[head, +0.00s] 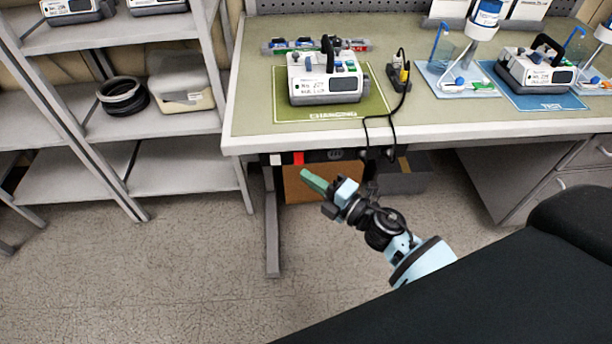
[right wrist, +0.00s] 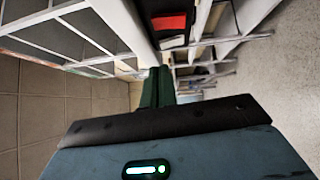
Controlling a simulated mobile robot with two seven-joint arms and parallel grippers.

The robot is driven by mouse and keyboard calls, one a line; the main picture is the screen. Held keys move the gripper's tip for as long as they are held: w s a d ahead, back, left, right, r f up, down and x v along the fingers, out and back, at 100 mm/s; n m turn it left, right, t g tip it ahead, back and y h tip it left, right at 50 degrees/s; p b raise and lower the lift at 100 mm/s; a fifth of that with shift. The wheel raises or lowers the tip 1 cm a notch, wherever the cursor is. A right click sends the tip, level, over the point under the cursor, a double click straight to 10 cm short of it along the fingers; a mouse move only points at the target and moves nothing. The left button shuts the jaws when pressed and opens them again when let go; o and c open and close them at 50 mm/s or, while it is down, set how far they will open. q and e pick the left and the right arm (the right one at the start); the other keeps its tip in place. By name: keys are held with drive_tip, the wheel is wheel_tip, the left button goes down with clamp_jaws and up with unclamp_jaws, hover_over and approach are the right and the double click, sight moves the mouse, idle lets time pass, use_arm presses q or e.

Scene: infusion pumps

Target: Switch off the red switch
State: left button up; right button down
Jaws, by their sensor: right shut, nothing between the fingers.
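The red switch (head: 299,158) is on a dark strip under the front edge of the workbench, beside a small white block. In the right wrist view the red switch (right wrist: 170,23) shows near the top, above the fingers. My right gripper (head: 304,173) has green fingers, shut with nothing between them. Its tips point up and left, just below the red switch in the head view. The shut fingers (right wrist: 157,88) also show in the right wrist view. I cannot tell from the picture whether the tips touch the switch. My left gripper is not in view.
The workbench (head: 440,118) carries a pump (head: 327,77) on a green mat and another pump (head: 536,70) on a blue mat. A black cable (head: 366,127) hangs over the front edge. Grey shelves (head: 165,125) stand at the left. Open floor lies in front.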

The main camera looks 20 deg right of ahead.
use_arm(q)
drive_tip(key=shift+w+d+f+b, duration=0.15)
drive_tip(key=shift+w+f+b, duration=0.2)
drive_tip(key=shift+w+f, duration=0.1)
use_arm(e)
drive_tip(key=v, duration=0.8)
drive_tip(key=shift+d+r, duration=0.35)
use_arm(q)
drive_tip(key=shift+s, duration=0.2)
